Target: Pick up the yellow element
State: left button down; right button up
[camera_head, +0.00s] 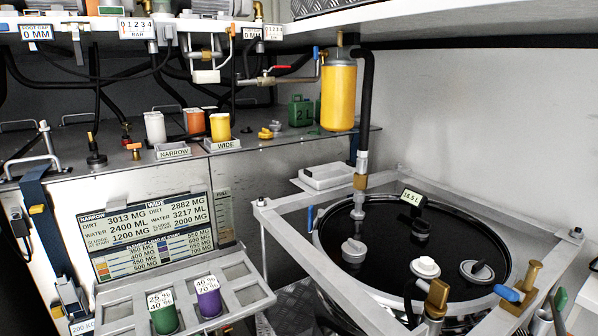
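A yellow-orange cylinder (220,127) stands upright on the back shelf, just behind a small tray labelled WIDE (223,145). An orange cylinder (194,121) stands just behind it to the left. A larger yellow canister (338,97) hangs upright from the pipework at the upper middle. I cannot tell from the picture alone which of these yellow things is the element. Neither of my grippers shows in the view.
A white cylinder (155,127) stands behind the NARROW tray (173,151). A grey rack (235,291) holds a green cylinder (163,313) and a purple one (208,297) below a readout panel (150,235). A framed round black tank (470,248) fills the lower right. Pipes hang above the shelf.

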aim_at(221, 125)
jog(key=i+j, duration=0.2)
jog(key=j, duration=0.15)
jog(key=i+j+z, duration=0.15)
jog(key=j, duration=0.25)
jog(key=i+j, duration=0.3)
jog(key=i+j+z, duration=0.15)
jog(key=j, duration=0.3)
